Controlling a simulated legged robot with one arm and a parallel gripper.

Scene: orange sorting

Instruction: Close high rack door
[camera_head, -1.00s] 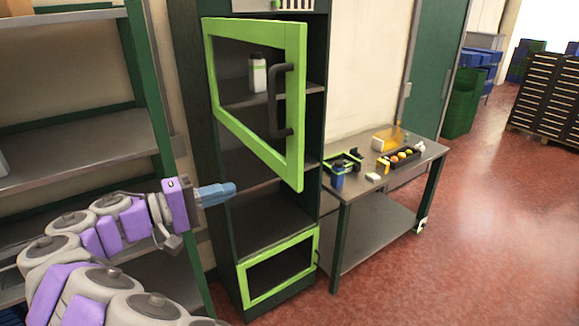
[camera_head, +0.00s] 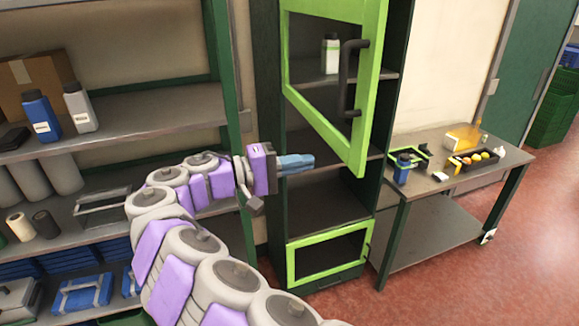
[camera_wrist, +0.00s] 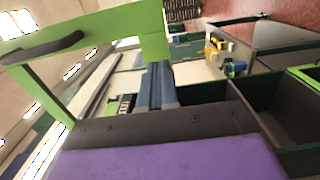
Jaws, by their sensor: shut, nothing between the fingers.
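The high rack door (camera_head: 372,95) has a green frame, a clear pane and a dark vertical handle (camera_head: 348,80). It stands swung open from the tall dark rack (camera_head: 395,60). In the wrist view the door's green frame (camera_wrist: 110,28) crosses the upper left, with its dark handle (camera_wrist: 42,47). My gripper (camera_head: 312,161) has blue fingers, shut and empty. The blue fingers (camera_wrist: 155,85) also show in the wrist view.
A lower green-framed door (camera_head: 330,255) on the rack is shut. A white bottle (camera_head: 331,54) stands inside behind the upper door. A metal shelf unit (camera_head: 140,120) is at left. A side table (camera_head: 440,185) with small items is at right.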

